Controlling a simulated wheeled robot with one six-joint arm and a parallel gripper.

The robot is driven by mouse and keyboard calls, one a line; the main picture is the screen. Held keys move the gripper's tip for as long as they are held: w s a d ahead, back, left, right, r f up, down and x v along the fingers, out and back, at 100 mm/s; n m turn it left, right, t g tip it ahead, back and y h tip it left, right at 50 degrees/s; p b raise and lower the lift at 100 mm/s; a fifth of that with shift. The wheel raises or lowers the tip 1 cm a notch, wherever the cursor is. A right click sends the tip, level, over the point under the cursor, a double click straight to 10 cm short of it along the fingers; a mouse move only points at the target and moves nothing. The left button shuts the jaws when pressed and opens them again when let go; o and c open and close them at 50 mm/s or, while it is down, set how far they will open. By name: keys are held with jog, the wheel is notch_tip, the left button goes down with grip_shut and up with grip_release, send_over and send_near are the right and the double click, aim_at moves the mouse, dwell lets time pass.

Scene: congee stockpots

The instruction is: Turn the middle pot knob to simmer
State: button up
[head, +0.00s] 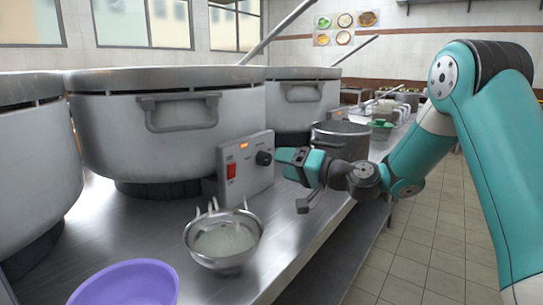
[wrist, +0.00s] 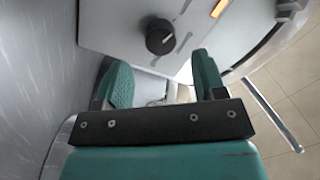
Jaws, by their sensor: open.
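The middle pot (head: 160,130) is a large grey stockpot on a dark burner. Its control box (head: 246,168) stands at its right front and carries a red switch (head: 231,171), an orange light and a black knob (head: 264,158). In the wrist view the knob (wrist: 160,37) has a pale pointer line and lies ahead of the fingers, between them sideways. My gripper (wrist: 163,78) is open with green finger pads, empty and apart from the knob. In the head view my gripper (head: 290,160) is just right of the knob.
A metal strainer bowl (head: 222,240) and a purple bowl (head: 125,285) sit on the steel counter (head: 185,215) in front. Other large pots stand at left (head: 30,150) and behind (head: 300,95). A smaller pot (head: 340,140) stands behind my gripper. Tiled floor is clear at right.

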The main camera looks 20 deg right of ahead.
aim_at(268, 160)
jog(key=shift+x, duration=2.3)
jog(key=shift+c, duration=0.2)
jog(key=c, duration=0.9)
